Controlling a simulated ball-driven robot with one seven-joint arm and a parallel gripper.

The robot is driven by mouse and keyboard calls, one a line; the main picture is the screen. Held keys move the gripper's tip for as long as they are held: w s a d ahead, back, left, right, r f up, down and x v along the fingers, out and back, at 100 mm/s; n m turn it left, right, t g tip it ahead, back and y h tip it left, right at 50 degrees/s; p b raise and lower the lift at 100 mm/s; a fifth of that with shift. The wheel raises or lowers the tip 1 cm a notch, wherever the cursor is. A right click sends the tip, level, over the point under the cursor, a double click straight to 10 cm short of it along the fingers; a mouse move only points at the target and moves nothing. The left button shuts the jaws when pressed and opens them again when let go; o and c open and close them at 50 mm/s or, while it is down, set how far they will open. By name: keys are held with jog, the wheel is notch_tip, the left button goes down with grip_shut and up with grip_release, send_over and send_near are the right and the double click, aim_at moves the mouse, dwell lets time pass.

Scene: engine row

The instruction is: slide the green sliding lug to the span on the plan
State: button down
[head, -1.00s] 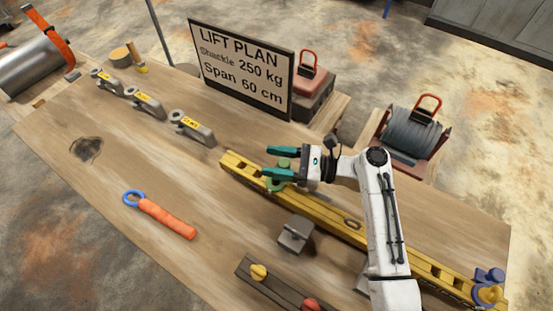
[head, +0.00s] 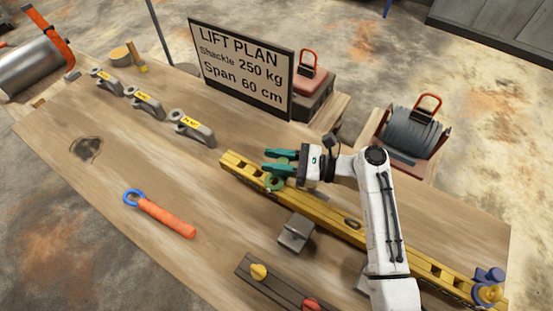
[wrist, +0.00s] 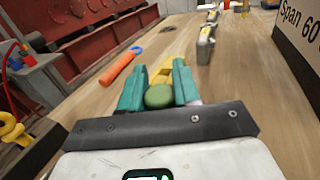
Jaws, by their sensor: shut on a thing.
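The green sliding lug (head: 274,182) sits on the yellow beam (head: 320,212), left of the beam's middle. My gripper (head: 277,161) has teal fingers and is at the lug's upper part. In the wrist view the round green top of the lug (wrist: 159,97) lies between the two teal fingers (wrist: 160,84), which are shut on it. The lift plan board (head: 241,68) reads "Shackle 250 kg, Span 60 cm". The lower part of the lug on the beam is hidden in the wrist view.
Several grey shackles with yellow labels (head: 192,128) lie at the back left. An orange-handled tool with a blue ring (head: 167,219) lies in front. A grey block (head: 296,232) stands beside the beam. A blue fitting (head: 489,275) is at the beam's right end.

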jog(key=w+a+b, duration=0.2)
jog(key=w+a, duration=0.3)
jog(key=a, duration=0.3)
jog(key=shift+w+r, duration=0.25)
jog(key=c, duration=0.9)
grip_release()
jog(key=shift+o, duration=0.2)
jog(key=shift+f, duration=0.1)
jog(key=s+d+b, duration=0.1)
jog(key=s+d, duration=0.1)
jog(key=d, duration=0.8)
jog(key=shift+d+b, duration=0.3)
